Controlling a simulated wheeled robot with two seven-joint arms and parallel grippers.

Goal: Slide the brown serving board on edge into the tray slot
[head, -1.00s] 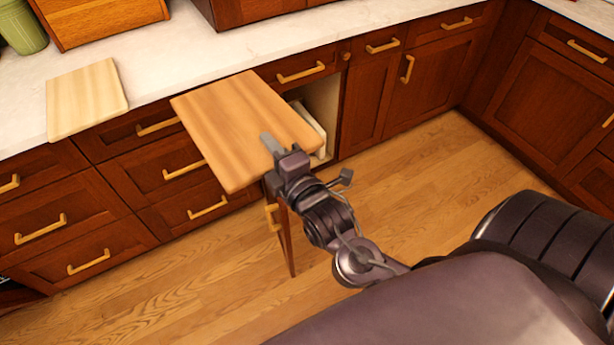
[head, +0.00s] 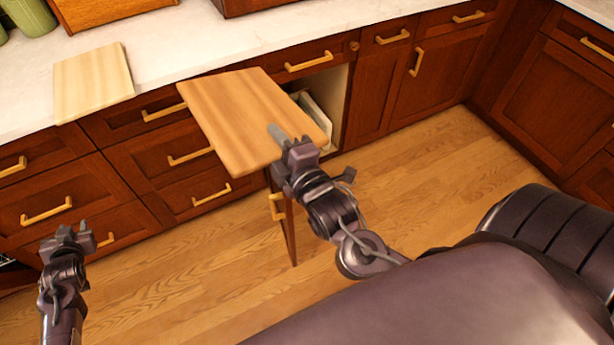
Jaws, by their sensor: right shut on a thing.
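The brown serving board (head: 235,112) is held out in front of the counter, its broad face up and slightly tilted. My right gripper (head: 280,136) is shut on the board's near right part, with one finger lying across its top face. The other finger is hidden under the board. The open cabinet (head: 338,95) behind the board's right side holds pale upright dividers (head: 316,118); the board hides part of its opening, and the slot itself is not clear. My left gripper (head: 72,232) is at the lower left, empty, with its fingers apart, well away from the board.
A paler board (head: 93,82) lies flat on the white counter (head: 175,45). The cabinet door (head: 285,222) stands open below the brown board. Green canisters (head: 28,17) and a wooden box stand at the back left. The wood floor (head: 430,160) is clear to the right.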

